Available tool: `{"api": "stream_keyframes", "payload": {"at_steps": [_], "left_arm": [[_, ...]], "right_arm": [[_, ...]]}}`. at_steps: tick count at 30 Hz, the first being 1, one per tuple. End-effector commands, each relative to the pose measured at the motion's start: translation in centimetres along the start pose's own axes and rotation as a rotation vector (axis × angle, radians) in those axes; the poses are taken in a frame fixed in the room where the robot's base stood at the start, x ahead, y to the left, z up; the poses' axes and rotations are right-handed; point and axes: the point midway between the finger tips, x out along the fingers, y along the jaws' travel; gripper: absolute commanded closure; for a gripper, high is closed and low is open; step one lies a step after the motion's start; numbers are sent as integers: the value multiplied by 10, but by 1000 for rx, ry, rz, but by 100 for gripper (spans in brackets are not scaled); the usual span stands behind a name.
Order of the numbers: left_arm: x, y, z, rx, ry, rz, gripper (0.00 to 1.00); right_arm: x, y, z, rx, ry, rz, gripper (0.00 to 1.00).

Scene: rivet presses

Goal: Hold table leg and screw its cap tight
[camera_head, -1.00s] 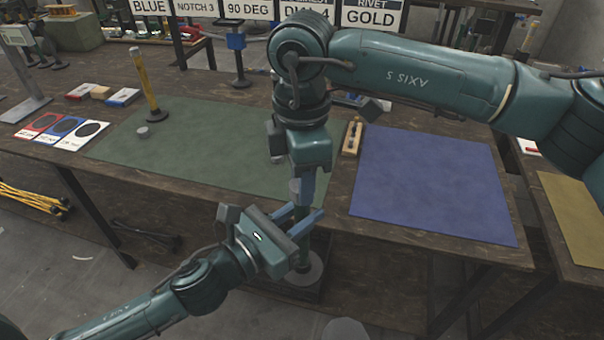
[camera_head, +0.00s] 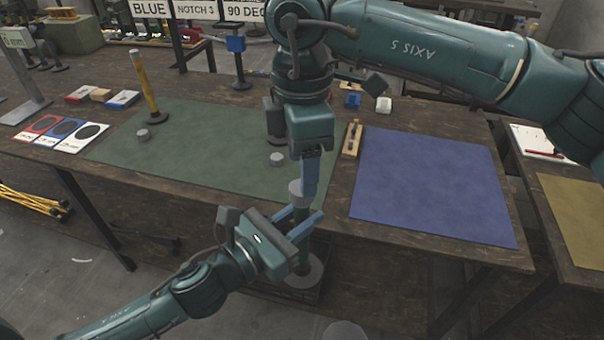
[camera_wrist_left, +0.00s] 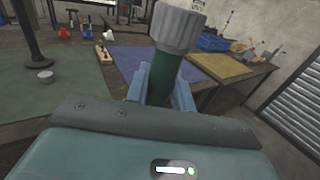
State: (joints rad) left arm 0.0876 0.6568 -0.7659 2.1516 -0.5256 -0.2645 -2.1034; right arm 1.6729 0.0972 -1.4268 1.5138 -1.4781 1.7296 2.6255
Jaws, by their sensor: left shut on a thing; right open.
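A dark green table leg (camera_head: 303,250) stands upright on a round foot in front of the table. My left gripper (camera_head: 297,224) is shut on its upper part. A grey cap (camera_head: 296,189) sits on top of the leg; the left wrist view shows the cap (camera_wrist_left: 178,28) above the green shaft (camera_wrist_left: 162,78). How tight it is cannot be seen. My right gripper (camera_head: 311,178) is open and points down close above and beside the cap, its blue fingers overlapping it in the head view. The right gripper does not show in the left wrist view.
Two loose grey caps (camera_head: 277,159) (camera_head: 143,134) and an upright yellow leg (camera_head: 146,88) stand on the green mat (camera_head: 205,150). A wooden holder (camera_head: 352,139) stands beside the clear blue mat (camera_head: 430,185). The table's front edge lies just behind the held leg.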

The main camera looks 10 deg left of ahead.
Motion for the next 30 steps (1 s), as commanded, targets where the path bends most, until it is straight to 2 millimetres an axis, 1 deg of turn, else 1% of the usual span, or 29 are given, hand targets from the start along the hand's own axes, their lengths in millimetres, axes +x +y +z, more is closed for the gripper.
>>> {"api": "stream_keyframes", "payload": {"at_steps": [1, 6, 9, 12, 17, 30], "left_arm": [[0, 0, 1, 1, -3, -1, 100], [0, 0, 1, 1, -3, -1, 100], [0, 0, 1, 1, -3, -1, 100], [0, 0, 1, 1, -3, -1, 100], [0, 0, 1, 1, -3, -1, 100], [0, 0, 1, 0, -3, -1, 100]], "right_arm": [[-13, 0, 0, 1, 0, 4, 40], [-49, 0, 0, 1, -1, 4, 40], [-65, 0, 0, 0, 0, 3, 40], [-76, 0, 0, 1, 0, 1, 40], [-84, 0, 0, 0, -1, 1, 40], [-83, 0, 0, 0, 0, 0, 40]]}}
